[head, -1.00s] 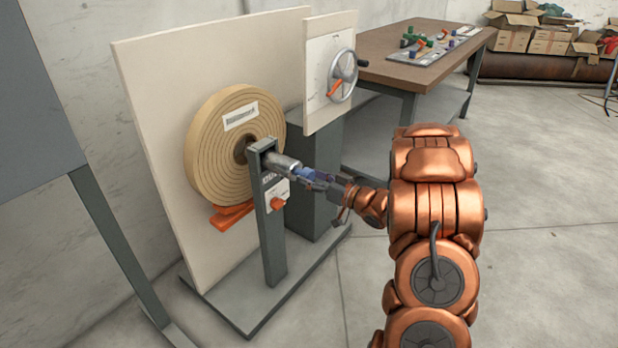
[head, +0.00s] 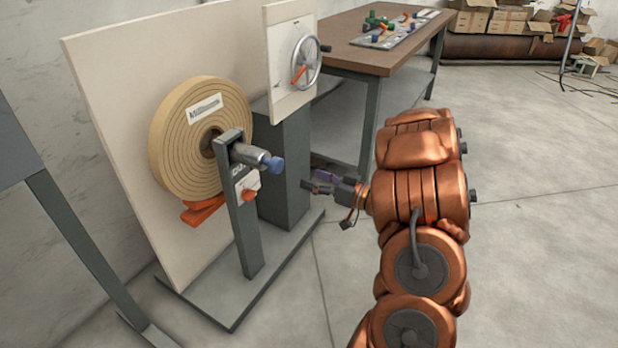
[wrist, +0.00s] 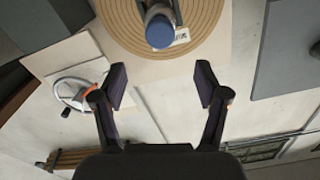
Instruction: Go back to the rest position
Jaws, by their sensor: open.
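My gripper (head: 322,183) is open and empty in the head view, to the right of the winder's spindle and apart from it. Its two spread fingers also show in the wrist view (wrist: 161,88), with nothing between them. The spindle (head: 250,155) is a grey metal cylinder with a blue end cap (head: 273,164), held by an upright grey post (head: 243,220). The blue cap faces the camera in the wrist view (wrist: 160,32). Behind the post, a tan spiral roll (head: 178,145) with a white label is mounted on a pale upright board (head: 110,80).
A handwheel (head: 306,62) on a smaller panel stands behind the winder. An orange block (head: 203,211) sits under the roll. A brown-topped workbench (head: 350,48) with small coloured parts is at the back. Cardboard boxes (head: 500,20) are farther off. The floor at right (head: 540,220) is clear.

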